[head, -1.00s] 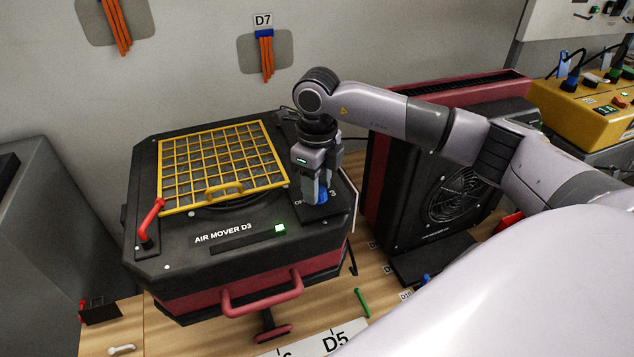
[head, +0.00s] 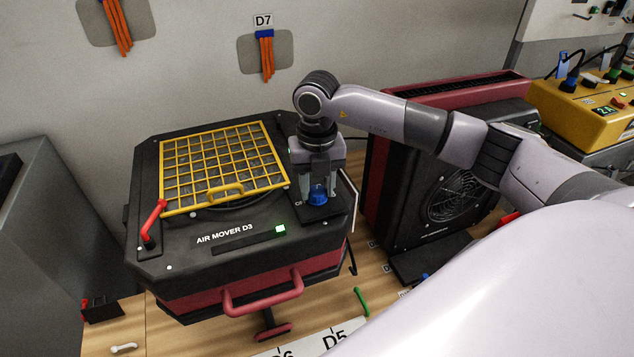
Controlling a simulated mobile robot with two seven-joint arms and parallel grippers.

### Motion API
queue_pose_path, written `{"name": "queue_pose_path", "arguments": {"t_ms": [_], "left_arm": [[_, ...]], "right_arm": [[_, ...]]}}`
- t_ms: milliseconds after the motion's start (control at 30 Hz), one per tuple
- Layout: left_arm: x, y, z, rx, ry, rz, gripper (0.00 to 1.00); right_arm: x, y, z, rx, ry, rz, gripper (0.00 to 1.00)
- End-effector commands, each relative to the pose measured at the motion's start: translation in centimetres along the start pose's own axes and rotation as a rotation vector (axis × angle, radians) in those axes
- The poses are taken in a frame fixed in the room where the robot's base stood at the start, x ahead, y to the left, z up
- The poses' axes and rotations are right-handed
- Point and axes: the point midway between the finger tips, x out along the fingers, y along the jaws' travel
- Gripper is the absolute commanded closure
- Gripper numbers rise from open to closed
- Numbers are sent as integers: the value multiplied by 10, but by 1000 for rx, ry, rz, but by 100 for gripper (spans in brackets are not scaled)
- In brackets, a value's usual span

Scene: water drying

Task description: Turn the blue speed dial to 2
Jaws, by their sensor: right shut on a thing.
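The blue speed dial (head: 318,196) sits on a dark panel at the right side of the top of the air mover D3 (head: 190,255). My right gripper (head: 318,192) reaches down from above and is shut on the dial, with a finger on each side of it. The number marks around the dial are mostly hidden by the gripper or too small to read, so I cannot tell its setting. My left gripper is not in view.
A yellow grille (head: 215,170) covers the air mover's top, with a red lever (head: 152,222) at its left. A red handle (head: 262,302) sticks out in front. A second red and black machine (head: 440,180) stands close on the right, under my arm.

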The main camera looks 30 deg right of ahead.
Motion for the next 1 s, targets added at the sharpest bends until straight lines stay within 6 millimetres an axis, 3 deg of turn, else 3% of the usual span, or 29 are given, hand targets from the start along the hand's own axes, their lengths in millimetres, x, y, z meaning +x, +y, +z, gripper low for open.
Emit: {"name": "queue_pose_path", "arguments": {"t_ms": [300,767,800,867,1000], "left_arm": [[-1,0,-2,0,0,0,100],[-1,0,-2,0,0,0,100],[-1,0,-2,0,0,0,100],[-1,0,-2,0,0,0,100],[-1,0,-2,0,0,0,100]], "right_arm": [[-2,0,2,101,-5,3,91],[-2,0,2,115,-6,3,91],[-2,0,2,114,-6,3,57],[-2,0,2,114,-6,3,38],[-1,0,1,113,-4,2,35]]}}
